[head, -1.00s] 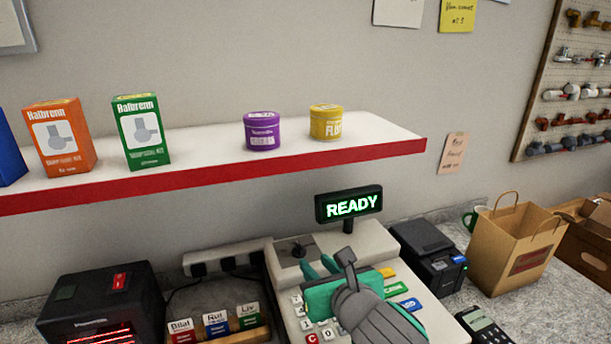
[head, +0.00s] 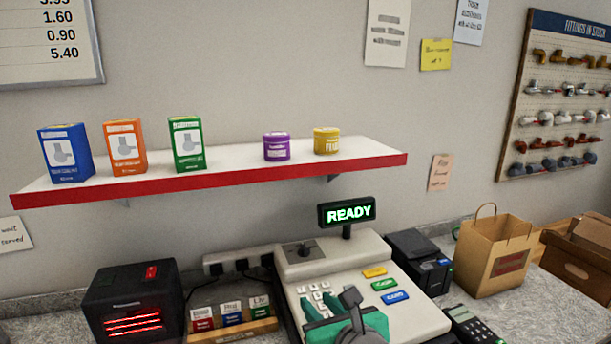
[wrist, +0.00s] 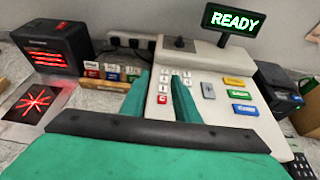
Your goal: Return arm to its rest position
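My gripper (head: 322,300) has green fingers and is in front of the cash register (head: 365,258), low in the head view. In the wrist view its two fingers (wrist: 160,96) stand apart, with the register's edge and keys showing between them and nothing held. The register's display (head: 347,211) reads READY. Its white keys are partly hidden behind my gripper in the head view. I cannot tell the exact gap between my fingers and the register.
A black scanner (head: 130,300) with red light stands left, beside a wooden holder (head: 235,330) of small cards. A black printer (head: 420,262), card terminal (head: 468,325) and paper bag (head: 495,255) stand right. A red-edged shelf (head: 230,170) with boxes and tins hangs above.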

